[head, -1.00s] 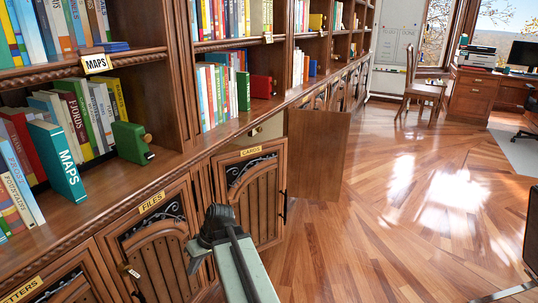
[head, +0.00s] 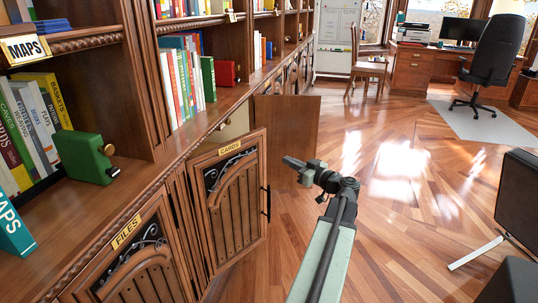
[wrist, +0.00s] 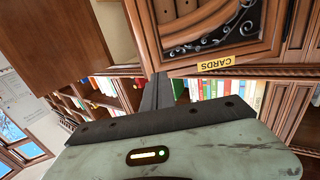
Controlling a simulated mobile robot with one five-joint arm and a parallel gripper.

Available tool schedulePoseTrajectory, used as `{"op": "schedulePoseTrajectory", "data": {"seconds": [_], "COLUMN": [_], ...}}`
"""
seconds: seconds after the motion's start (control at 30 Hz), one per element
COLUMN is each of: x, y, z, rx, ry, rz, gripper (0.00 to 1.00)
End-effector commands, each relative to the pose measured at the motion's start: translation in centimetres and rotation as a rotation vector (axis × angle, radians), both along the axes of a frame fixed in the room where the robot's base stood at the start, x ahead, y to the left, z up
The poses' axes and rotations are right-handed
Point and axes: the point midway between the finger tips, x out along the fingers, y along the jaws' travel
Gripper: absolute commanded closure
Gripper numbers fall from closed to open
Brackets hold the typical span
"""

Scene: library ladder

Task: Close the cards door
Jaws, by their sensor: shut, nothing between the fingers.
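The cards door (head: 232,205) is a brown wooden cabinet door with a dark scroll inset, a yellow CARDS label (head: 228,147) and a dark handle (head: 265,203) on its right edge. It stands ajar, with a gap to the cabinet behind its top edge. My gripper (head: 290,162) is shut and empty, to the right of the door's handle edge in the head view; whether it touches the door cannot be told. In the wrist view the door (wrist: 205,20) appears upside down beyond my gripper fingers (wrist: 155,90).
Another plain wooden door panel (head: 292,125) stands swung out behind the cards door. The files door (head: 140,265) is at lower left. Bookshelves run along the left. The wooden floor (head: 420,210) at right is mostly clear; a dark chair (head: 520,205) stands at the right edge.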

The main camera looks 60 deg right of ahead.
Motion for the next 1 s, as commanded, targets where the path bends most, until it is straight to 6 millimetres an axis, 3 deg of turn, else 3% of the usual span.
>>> {"op": "schedulePoseTrajectory", "data": {"seconds": [0.53,0.7,1.0], "x": [11.3,13.0,13.4], "y": [-2.3,-2.6,-2.6], "z": [0.0,0.0,0.0], "rx": [0.002,0.002,0.002], "ry": [0.002,0.002,0.002], "rz": [0.009,0.008,0.009], "gripper": [1.00,1.00,1.00]}}
